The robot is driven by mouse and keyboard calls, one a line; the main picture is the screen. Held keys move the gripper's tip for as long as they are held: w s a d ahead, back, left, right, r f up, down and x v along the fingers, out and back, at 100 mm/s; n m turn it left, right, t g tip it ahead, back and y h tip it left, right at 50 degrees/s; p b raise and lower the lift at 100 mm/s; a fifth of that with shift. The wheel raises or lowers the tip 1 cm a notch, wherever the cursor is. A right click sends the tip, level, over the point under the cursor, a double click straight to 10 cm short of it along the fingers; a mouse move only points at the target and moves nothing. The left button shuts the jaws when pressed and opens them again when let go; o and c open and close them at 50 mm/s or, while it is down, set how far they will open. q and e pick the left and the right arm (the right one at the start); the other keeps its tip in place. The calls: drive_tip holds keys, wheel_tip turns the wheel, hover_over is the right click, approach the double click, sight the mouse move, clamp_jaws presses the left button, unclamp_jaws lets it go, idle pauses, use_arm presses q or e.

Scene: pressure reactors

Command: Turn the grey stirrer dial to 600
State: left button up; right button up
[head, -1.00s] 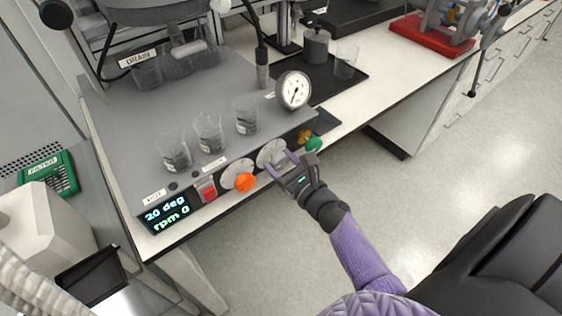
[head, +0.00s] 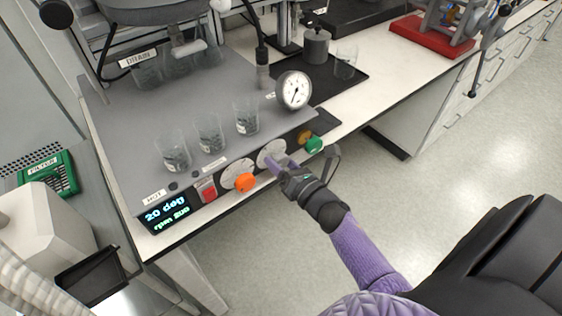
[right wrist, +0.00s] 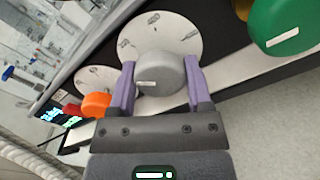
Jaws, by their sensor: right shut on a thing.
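The grey stirrer dial (right wrist: 165,76) shows in the right wrist view in front of a round white scale plate (right wrist: 160,35). My right gripper (head: 274,165) is shut on the dial, its two purple fingers on either side of it. The dial's pale mark points to the left in that view. In the head view the fingers largely hide the dial. The display (head: 167,213) at the left end of the panel reads 20 deg and a three-digit rpm ending in 00. Its first digit is blurred, so I cannot tell it exactly. My left gripper is not in view.
An orange knob (head: 244,183) and a red switch (head: 208,190) sit left of the dial, a green knob (head: 314,145) to its right. Several glass beakers (head: 210,134) and a pressure gauge (head: 294,91) stand above the panel. The floor in front is clear.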

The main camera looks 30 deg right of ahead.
drive_tip(key=m, duration=0.3)
drive_tip(key=shift+m, duration=0.4)
drive_tip(key=m+p, duration=0.1)
drive_tip(key=m, duration=0.2)
drive_tip(key=shift+m, duration=0.3)
drive_tip(key=m, duration=0.3)
drive_tip(key=shift+m+p, duration=0.3)
drive_tip(key=m, duration=0.3)
drive_tip(key=shift+m+p, duration=0.3)
drive_tip(key=m, duration=0.3)
drive_tip(key=shift+m+p, duration=0.3)
drive_tip(key=m, duration=0.3)
drive_tip(key=shift+m, duration=0.4)
drive_tip(key=m+p, duration=0.1)
drive_tip(key=m, duration=0.4)
drive_tip(key=shift+m, duration=0.7)
drive_tip(key=o, duration=1.3)
